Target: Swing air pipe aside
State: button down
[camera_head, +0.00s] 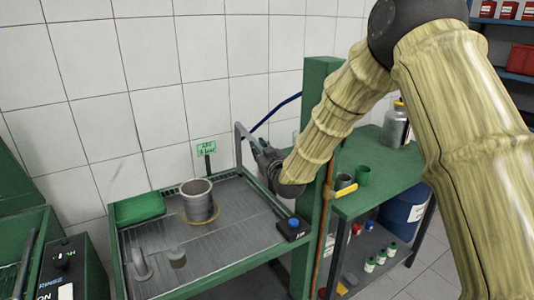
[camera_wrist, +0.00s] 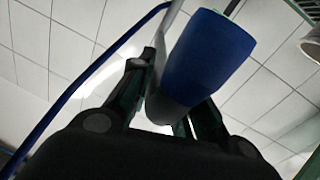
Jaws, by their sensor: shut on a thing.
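The air pipe (camera_head: 238,150) is a grey bent pipe standing at the back right of the wash tray, with a blue hose (camera_head: 276,113) running up from it to the right. My gripper (camera_head: 260,152) is at the pipe, to the right of its upright part. In the wrist view, my gripper (camera_wrist: 172,100) is shut on the pipe, with a finger on either side of it. A blue sleeve (camera_wrist: 208,55) on the pipe stands out beyond the fingers. The exact contact is partly hidden by the fingers.
A metal cylinder (camera_head: 198,202) stands in the green-rimmed tray (camera_head: 118,262). A small green sign (camera_head: 207,148) stands behind it. A green post (camera_head: 316,150) rises close to my gripper's right. A green bench (camera_head: 378,160) with a metal bottle (camera_head: 396,127) lies beyond.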

jog(key=shift+d+f, duration=0.15)
dwell(0.4)
jog(key=c, duration=1.3)
grip_release()
jog(key=shift+w, duration=0.1)
jog(key=shift+d, duration=0.15)
jog(key=v, duration=1.2)
jog(key=shift+d, duration=0.1)
